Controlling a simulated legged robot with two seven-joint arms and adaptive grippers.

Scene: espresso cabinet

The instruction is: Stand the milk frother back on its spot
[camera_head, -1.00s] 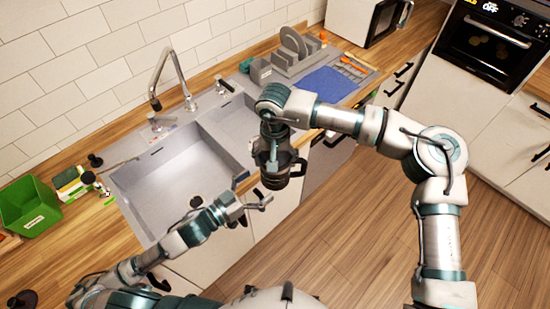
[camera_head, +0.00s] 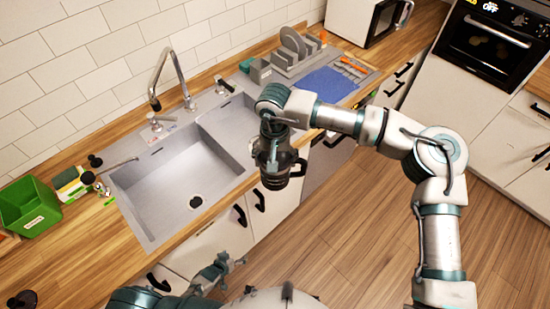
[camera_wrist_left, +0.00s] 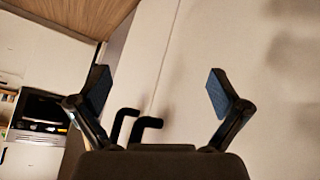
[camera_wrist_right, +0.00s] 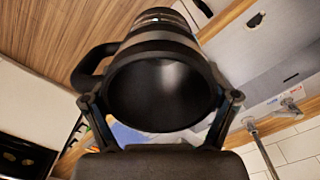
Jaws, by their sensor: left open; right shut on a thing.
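The milk frother (camera_head: 279,175) is a dark jug with a side handle, held above the floor just in front of the sink counter's edge. My right gripper (camera_head: 272,143) is shut on it from above. In the right wrist view the frother (camera_wrist_right: 165,50) fills the space between the fingers, its round dark opening facing the camera and its handle at the left. My left gripper (camera_head: 236,263) is low in front of the cabinet doors, apart from the frother. In the left wrist view its fingers (camera_wrist_left: 158,92) are wide apart with nothing between them. I cannot make out the frother's spot.
The sink (camera_head: 165,185) and its tap (camera_head: 163,75) lie left of the frother. A dish rack (camera_head: 290,60) and blue mat (camera_head: 327,84) are behind. A green bin (camera_head: 30,208) stands far left. Black door handles (camera_head: 258,200) stick out below the counter.

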